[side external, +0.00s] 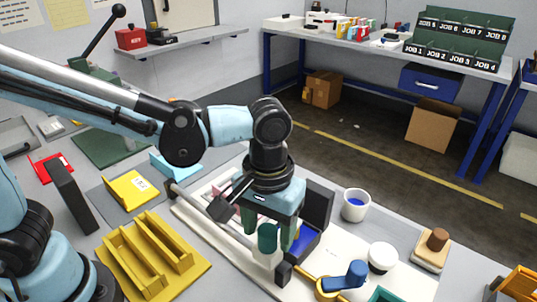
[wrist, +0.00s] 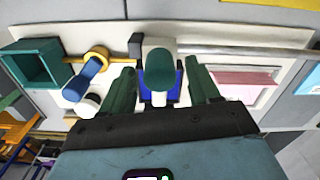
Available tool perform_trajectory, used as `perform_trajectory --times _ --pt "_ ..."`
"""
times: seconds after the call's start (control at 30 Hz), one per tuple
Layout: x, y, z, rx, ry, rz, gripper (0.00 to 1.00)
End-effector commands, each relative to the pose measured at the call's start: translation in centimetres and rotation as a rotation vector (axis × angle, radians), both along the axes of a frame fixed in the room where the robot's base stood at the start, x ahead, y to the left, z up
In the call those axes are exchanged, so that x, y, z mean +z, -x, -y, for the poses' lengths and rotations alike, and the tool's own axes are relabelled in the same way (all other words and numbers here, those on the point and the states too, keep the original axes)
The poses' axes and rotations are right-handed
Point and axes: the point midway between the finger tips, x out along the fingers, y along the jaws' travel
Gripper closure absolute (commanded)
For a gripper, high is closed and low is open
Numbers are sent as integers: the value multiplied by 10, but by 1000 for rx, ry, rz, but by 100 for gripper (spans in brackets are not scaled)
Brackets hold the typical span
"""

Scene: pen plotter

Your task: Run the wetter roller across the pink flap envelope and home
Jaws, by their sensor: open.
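The wetter roller, as I take it, is the carriage with a rounded green handle (side external: 267,237) and white body, sitting on a long rail. Its handle also shows in the wrist view (wrist: 163,73). My gripper (side external: 268,243) points down with its green fingers apart, one on each side of the handle; the wrist view shows gaps between handle and fingers. The pink flap envelope (wrist: 236,78) lies flat on the white bed, right of the gripper in the wrist view. In the side view it is mostly hidden behind my gripper.
A blue tray (side external: 303,240) with a dark upright panel (side external: 318,205) stands right beside the gripper. A blue handle with a yellow ring (side external: 345,278), a white jar (side external: 382,256) and a white cup (side external: 355,204) stand further right. A yellow rack (side external: 150,258) is at the left.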

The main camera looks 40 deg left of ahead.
Motion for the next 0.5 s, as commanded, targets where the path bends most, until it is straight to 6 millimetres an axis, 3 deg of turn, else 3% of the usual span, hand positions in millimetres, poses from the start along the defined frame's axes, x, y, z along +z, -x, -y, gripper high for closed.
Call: perform_trajectory --times 0.47,0.5 --pt "-10 0 0 0 0 0 39" --pt "-10 0 0 0 0 0 44"
